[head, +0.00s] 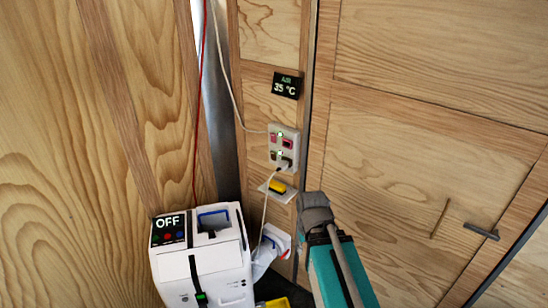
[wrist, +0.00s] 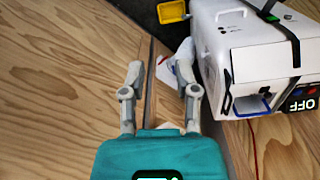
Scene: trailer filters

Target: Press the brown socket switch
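A pale socket panel (head: 284,134) is on the wooden wall in the head view. It has red parts in its upper half and darker, brownish parts (head: 273,155) lower down, with small green lights. The parts are too small to tell apart surely. A plug with a white cable (head: 265,208) sits in its lower part. My gripper (head: 313,203) is below and right of the panel, apart from it in the picture. The wrist view shows my gripper (wrist: 163,82) open, its two grey fingers spread with nothing between them. The panel is not visible there.
A yellow switch (head: 277,187) on a white plate is below the panel. A display reading 35 °C (head: 286,85) is above. A white machine marked OFF (head: 205,265) stands left of my arm; a red cable (head: 197,110) runs above it. A door handle (head: 482,232) is at right.

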